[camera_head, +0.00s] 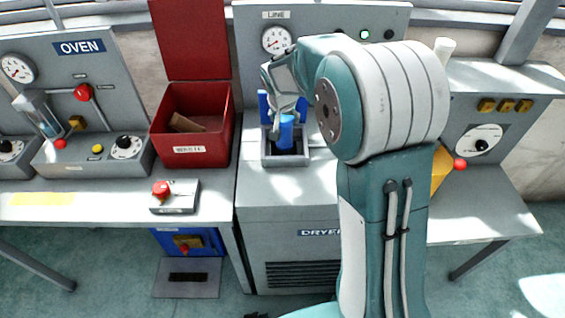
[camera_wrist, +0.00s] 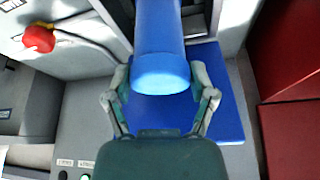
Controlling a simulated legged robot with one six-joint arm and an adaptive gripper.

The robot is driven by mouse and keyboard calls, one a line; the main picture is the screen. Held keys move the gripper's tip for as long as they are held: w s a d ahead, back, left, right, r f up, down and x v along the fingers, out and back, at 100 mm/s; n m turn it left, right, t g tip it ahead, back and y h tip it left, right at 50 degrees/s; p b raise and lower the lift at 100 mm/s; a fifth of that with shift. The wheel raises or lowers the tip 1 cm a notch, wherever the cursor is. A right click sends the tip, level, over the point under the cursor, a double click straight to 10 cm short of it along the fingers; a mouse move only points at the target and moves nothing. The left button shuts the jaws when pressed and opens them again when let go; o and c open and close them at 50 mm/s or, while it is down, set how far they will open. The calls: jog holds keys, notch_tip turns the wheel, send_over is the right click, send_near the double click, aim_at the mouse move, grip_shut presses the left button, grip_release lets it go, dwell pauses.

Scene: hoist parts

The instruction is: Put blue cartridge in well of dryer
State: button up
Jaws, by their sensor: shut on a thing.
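The blue cartridge (camera_head: 286,132) is upright, held by my gripper (camera_head: 286,108) at the dryer (camera_head: 290,190). Its lower end overlaps the dark opening of the grey square well (camera_head: 285,162) on the dryer top. I cannot tell how far it is inside or whether it touches the well. In the wrist view the cartridge (camera_wrist: 160,45) lies between the two fingers of my gripper (camera_wrist: 162,82), which is shut on it. A blue panel (camera_wrist: 225,85) shows behind it. The fingertips are partly hidden in the head view.
An open red bin (camera_head: 192,150) stands left of the well, with a brown block (camera_head: 186,123) inside. A small box with a red knob (camera_head: 160,190) sits at the bench front. The oven panel (camera_head: 80,70) is far left. A gauge panel (camera_head: 276,40) stands behind the well.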

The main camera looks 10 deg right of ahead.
aim_at(284, 145)
notch_tip(284, 145, down, 10)
jog(key=shift+a+f, duration=0.1)
dwell(0.4)
jog(key=shift+f, duration=0.1)
jog(key=o, duration=1.2)
jog(key=shift+o, duration=0.2)
